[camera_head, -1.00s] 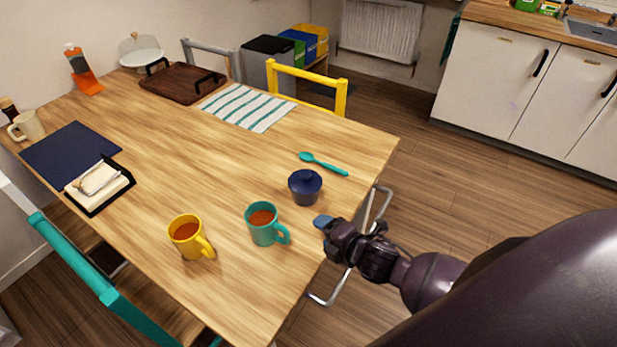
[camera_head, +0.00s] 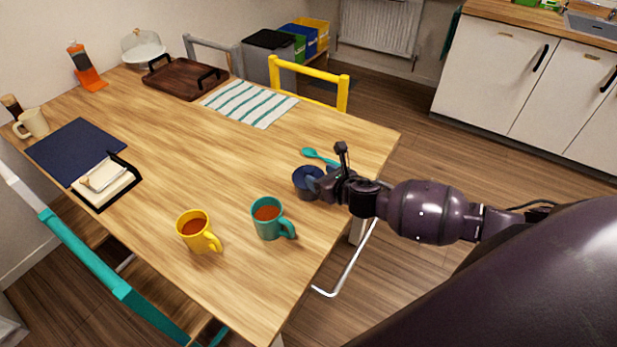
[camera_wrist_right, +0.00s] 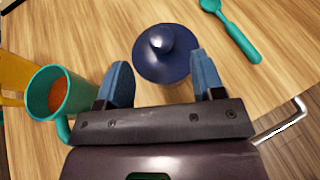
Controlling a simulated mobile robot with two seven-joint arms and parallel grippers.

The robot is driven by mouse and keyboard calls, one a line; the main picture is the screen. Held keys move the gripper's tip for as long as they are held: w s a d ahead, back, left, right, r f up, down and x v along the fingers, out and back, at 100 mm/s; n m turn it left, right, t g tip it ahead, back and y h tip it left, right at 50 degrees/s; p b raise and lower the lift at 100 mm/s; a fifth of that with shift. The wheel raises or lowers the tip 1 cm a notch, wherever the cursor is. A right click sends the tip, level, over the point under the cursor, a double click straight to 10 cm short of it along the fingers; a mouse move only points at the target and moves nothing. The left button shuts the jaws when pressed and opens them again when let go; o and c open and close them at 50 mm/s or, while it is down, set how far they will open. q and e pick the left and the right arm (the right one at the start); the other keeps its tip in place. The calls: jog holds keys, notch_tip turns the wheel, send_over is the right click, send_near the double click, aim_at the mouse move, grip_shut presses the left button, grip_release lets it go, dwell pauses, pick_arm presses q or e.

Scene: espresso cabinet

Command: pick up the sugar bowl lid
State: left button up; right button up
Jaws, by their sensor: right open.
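The dark blue sugar bowl (camera_head: 305,184) stands on the table near its right edge, partly hidden by my right gripper in the head view. In the right wrist view the round blue lid (camera_wrist_right: 170,62) with its knob (camera_wrist_right: 159,40) sits on the bowl, seen from above. My right gripper (camera_head: 318,180) is at the bowl's near right side. In the wrist view its two blue fingers (camera_wrist_right: 160,82) are apart and empty, with the lid just beyond and between their tips. Whether a finger touches the lid cannot be told. My left gripper is not in view.
A teal mug (camera_head: 268,220) with brown drink stands close to the bowl, and a yellow mug (camera_head: 197,233) is further left. A teal spoon (camera_head: 318,156) lies behind the bowl. The middle of the wooden table (camera_head: 200,150) is clear.

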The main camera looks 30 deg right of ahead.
aim_at(311, 172)
jog(key=shift+b+x, duration=0.35)
jog(key=shift+x, duration=2.55)
jog(key=shift+c, duration=0.4)
jog(key=c, duration=0.9)
